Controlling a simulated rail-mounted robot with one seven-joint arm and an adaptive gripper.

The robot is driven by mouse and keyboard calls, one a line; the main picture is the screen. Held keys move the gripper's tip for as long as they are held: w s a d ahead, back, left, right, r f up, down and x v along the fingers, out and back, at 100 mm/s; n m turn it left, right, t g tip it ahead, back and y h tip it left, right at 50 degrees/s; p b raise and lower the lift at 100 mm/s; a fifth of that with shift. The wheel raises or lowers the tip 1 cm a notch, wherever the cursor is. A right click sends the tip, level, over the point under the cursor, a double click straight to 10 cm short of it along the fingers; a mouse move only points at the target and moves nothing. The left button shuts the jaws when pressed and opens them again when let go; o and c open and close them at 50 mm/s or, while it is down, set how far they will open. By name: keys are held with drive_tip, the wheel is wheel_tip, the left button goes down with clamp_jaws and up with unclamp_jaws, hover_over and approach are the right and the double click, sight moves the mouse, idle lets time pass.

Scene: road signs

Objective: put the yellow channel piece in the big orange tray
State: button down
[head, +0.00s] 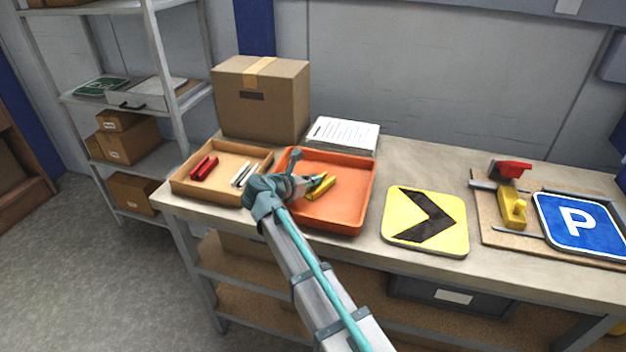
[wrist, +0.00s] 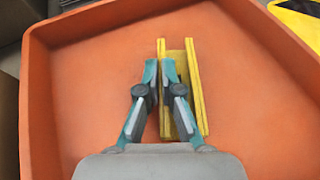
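The yellow channel piece (head: 322,190) is inside the outline of the big orange tray (head: 345,215), near its middle. In the wrist view the channel piece (wrist: 190,95) lies lengthwise away from me, with two raised side walls. My gripper (wrist: 160,72) has its fingertips close together, one on each side of the channel's left wall, and looks shut on that wall. In the head view my gripper (head: 314,182) is low over the tray (wrist: 95,100). I cannot tell whether the channel rests on the tray floor.
A wooden tray (head: 180,188) with red pieces (head: 203,168) and white pieces (head: 241,175) stands left of the orange tray. A cardboard box (head: 260,100) and papers (head: 343,135) are behind. A yellow arrow sign (head: 400,225) and a blue parking sign (head: 560,232) lie to the right.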

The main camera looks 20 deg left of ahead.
drive_tip(key=shift+f, duration=0.1)
drive_tip(key=c, duration=1.7)
unclamp_jaws()
drive_tip(key=o, duration=0.4)
drive_tip(key=b+v, duration=0.2)
drive_tip(key=v, duration=1)
